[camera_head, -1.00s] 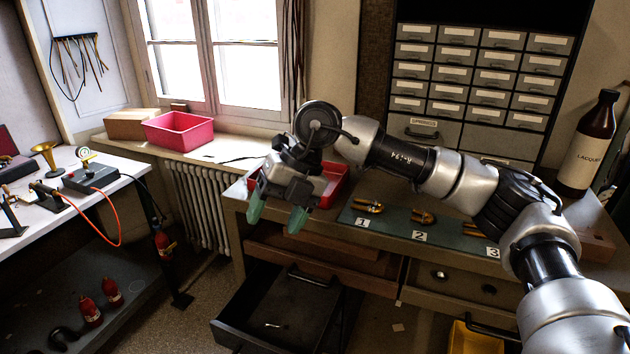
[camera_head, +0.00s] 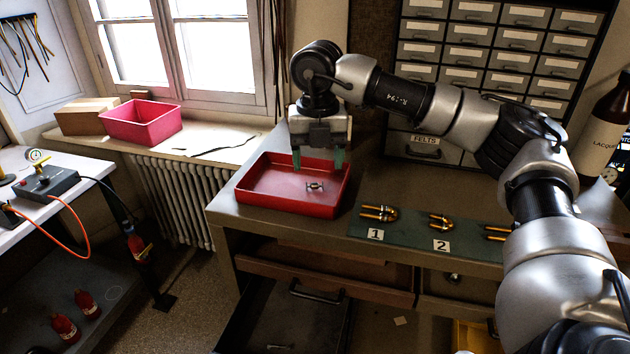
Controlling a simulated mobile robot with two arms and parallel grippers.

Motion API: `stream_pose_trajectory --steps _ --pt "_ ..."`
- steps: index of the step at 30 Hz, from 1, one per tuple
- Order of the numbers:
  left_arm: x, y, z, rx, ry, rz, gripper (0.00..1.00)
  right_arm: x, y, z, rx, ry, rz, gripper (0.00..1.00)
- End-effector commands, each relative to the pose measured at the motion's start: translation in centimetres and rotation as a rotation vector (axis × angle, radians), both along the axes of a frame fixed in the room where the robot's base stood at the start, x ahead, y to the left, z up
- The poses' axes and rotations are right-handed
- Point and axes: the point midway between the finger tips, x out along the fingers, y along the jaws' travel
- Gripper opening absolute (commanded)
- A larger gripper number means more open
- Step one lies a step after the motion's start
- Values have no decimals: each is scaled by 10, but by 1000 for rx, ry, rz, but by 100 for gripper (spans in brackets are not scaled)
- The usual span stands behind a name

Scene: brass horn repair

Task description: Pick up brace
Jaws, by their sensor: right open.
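A small metal piece that looks like the brace (camera_head: 315,186) lies on the floor of the red tray (camera_head: 262,203), right of its middle. My right gripper (camera_head: 318,165) points down over the back of the tray. Its two green fingertips are apart, with nothing between them. In the picture the fingertips stand just above the small piece; the exact height gap is hard to judge. My left gripper is out of view.
The tray stands on the bench's left end. A green mat (camera_head: 400,230) with several brass slides and number cards lies to its right. An open drawer (camera_head: 300,325) juts out below, with a small item inside. A brown lacquer bottle (camera_head: 598,125) stands at the right.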

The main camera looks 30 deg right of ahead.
Motion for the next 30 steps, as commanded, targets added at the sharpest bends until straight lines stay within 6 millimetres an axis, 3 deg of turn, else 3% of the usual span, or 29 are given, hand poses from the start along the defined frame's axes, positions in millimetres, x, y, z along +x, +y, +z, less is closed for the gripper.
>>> stream_pose_trajectory --steps 4,13,23,30 --pt "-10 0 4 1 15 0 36 1 0 -9 0 2 1 66" --pt "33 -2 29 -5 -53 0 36 8 -5 -49 0 2 0 66" --pt "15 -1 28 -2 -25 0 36 8 -4 -60 1 0 1 66" --pt "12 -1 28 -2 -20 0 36 8 -4 -59 1 0 1 29"
